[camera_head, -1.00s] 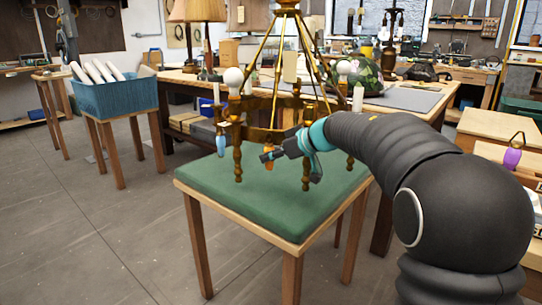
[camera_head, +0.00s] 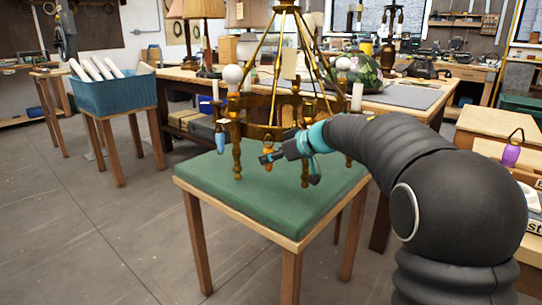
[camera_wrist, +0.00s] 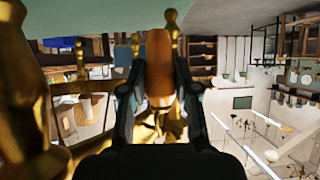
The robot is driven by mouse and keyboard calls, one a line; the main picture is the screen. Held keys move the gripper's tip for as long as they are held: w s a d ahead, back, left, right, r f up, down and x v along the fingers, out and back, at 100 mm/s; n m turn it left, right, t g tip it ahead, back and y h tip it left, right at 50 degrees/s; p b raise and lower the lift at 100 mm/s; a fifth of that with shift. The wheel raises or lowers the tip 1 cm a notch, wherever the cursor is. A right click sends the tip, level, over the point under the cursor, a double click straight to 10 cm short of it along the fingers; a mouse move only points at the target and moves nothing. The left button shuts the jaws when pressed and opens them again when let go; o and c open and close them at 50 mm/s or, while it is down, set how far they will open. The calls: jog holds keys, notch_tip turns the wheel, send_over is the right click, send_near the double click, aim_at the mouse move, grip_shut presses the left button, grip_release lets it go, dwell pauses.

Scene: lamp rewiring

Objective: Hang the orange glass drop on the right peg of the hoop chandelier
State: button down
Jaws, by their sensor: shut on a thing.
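The hoop chandelier (camera_head: 262,131) is a brass ring on slanted rods, standing over a green-topped table. The orange glass drop (camera_wrist: 158,70) is between the fingers of my gripper (camera_wrist: 158,88) in the wrist view. My gripper (camera_head: 268,157) is shut on it, at the front of the hoop in the head view. The drop is small and partly hidden there. A blue drop (camera_head: 220,140) hangs at the hoop's left side. My arm covers part of the hoop's right side, and I cannot make out the right peg clearly.
The green table top (camera_head: 215,177) is clear around the chandelier's legs. A purple drop (camera_head: 511,155) stands at the far right. A blue basket (camera_head: 115,97) with white rolls is on a stool at left. A workbench (camera_head: 425,108) stands behind.

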jog(key=c, duration=0.8)
grip_release()
jog(key=shift+o, duration=0.2)
jog(key=v, duration=0.8)
jog(key=shift+s+a, duration=0.1)
dwell(0.8)
